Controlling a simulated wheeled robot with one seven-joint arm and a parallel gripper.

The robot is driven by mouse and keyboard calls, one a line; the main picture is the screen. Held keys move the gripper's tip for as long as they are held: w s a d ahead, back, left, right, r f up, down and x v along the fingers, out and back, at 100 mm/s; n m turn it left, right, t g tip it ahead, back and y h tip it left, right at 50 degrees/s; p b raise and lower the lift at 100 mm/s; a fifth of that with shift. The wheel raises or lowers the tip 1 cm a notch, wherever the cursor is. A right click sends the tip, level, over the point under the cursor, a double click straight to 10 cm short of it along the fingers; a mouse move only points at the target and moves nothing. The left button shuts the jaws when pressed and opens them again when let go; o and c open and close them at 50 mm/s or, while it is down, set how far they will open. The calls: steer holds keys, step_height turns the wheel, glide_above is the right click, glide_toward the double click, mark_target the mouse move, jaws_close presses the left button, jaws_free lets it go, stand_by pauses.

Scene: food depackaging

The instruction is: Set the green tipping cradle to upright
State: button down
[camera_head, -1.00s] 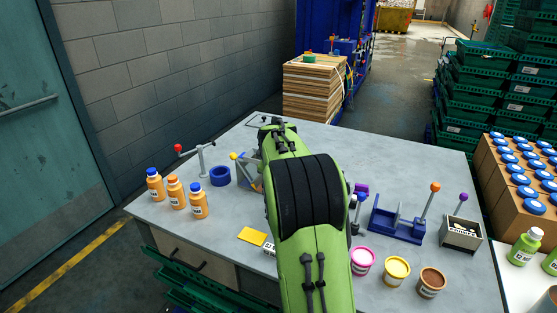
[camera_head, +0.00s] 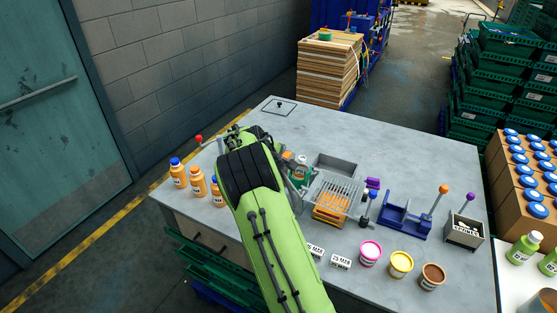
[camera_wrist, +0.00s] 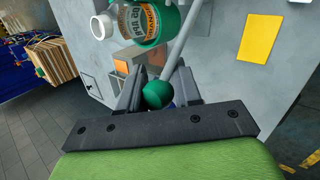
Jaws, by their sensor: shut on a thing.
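The green tipping cradle (camera_wrist: 186,20) shows at the top of the wrist view, with a bottle labelled orange (camera_wrist: 138,18) in it. The bottle's white neck points to the left there. A grey rod runs down from beside the cradle to a green ball knob (camera_wrist: 158,96). My gripper (camera_wrist: 157,84) is shut on this knob, with one finger on each side. In the head view part of the green cradle (camera_head: 301,171) shows just right of my arm, which hides the gripper and knob. The cradle's exact tilt is hard to tell.
A wire grate (camera_head: 338,194), a grey tray (camera_head: 335,166) and a blue cradle (camera_head: 405,222) stand to the right. Orange bottles (camera_head: 198,183) stand left of my arm. Several tubs (camera_head: 401,263) line the front edge.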

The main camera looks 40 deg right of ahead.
steer(key=shift+w+d+g+p, duration=0.1)
steer(key=shift+w+g+p, duration=0.2)
steer(key=shift+p, duration=0.25)
steer(key=shift+f+h, duration=0.1)
steer(key=shift+h, duration=0.2)
steer(key=c, duration=0.9)
jaws_free()
steer(key=shift+o, duration=0.2)
steer(key=shift+f, duration=0.1)
steer(key=v, duration=1.5)
steer(key=shift+r, duration=0.35)
steer(key=shift+s, duration=0.15)
